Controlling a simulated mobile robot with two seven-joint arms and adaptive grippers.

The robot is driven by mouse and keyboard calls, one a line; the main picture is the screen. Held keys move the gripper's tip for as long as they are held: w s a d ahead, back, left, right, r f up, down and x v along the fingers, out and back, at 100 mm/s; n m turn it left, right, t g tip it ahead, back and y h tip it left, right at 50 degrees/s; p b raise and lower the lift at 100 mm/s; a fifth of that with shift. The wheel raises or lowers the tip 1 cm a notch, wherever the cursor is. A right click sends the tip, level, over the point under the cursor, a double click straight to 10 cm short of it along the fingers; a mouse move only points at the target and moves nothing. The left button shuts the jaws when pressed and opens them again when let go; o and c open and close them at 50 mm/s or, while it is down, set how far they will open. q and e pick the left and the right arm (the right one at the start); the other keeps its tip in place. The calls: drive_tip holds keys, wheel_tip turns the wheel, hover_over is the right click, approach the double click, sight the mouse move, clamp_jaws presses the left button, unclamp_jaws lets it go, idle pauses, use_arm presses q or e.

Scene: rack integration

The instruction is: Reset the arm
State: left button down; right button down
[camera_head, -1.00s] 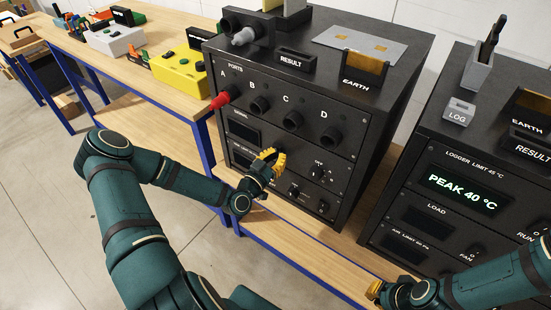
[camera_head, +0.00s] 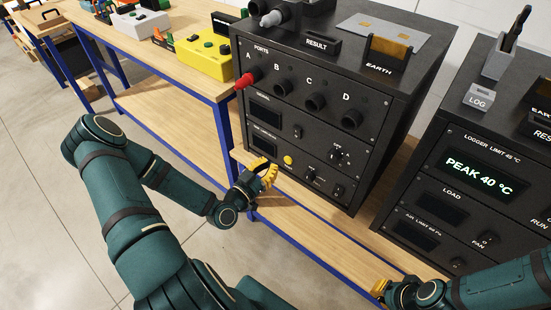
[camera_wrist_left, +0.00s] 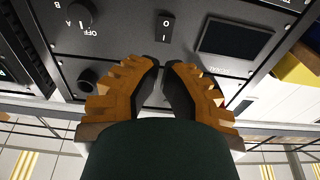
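A black rocker switch (camera_wrist_left: 166,27) and a dark display (camera_wrist_left: 236,40) lie beyond the tips. My right gripper (camera_head: 379,289) shows only partly at the lower right, so its opening is hidden.
A red plug (camera_head: 247,81) sits in port A. The logger unit (camera_head: 470,180) reads "PEAK 40 °C" and stands at the right. A yellow box (camera_head: 205,57) is on the wooden bench at the left. The floor (camera_head: 40,220) at the left is clear.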

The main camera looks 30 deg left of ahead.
use_arm(q)
drive_tip(key=shift+s, duration=0.15)
idle(0.4)
drive_tip(key=d+f+g+h, duration=0.2)
drive_tip(key=d+f+g, duration=0.25)
drive_tip(key=d, duration=0.35)
drive_tip(key=d+f+g+h, duration=0.2)
drive_tip(key=d+f+g, duration=0.25)
drive_tip(key=d, duration=0.35)
drive_tip(key=s+d+n+g, duration=0.1)
drive_tip(key=s+d+g, duration=0.2)
drive_tip(key=s+g, duration=0.1)
drive_tip(key=s+d+f+n+g+y, duration=0.1)
drive_tip(key=s+d+g, duration=0.2)
drive_tip(key=s, duration=0.4)
drive_tip(key=shift+s+d+f+n+g+y, duration=0.15)
drive_tip(key=shift+d+f+n+g+y, duration=0.2)
drive_tip(key=shift+g, duration=0.25)
drive_tip(key=shift+r, duration=0.1)
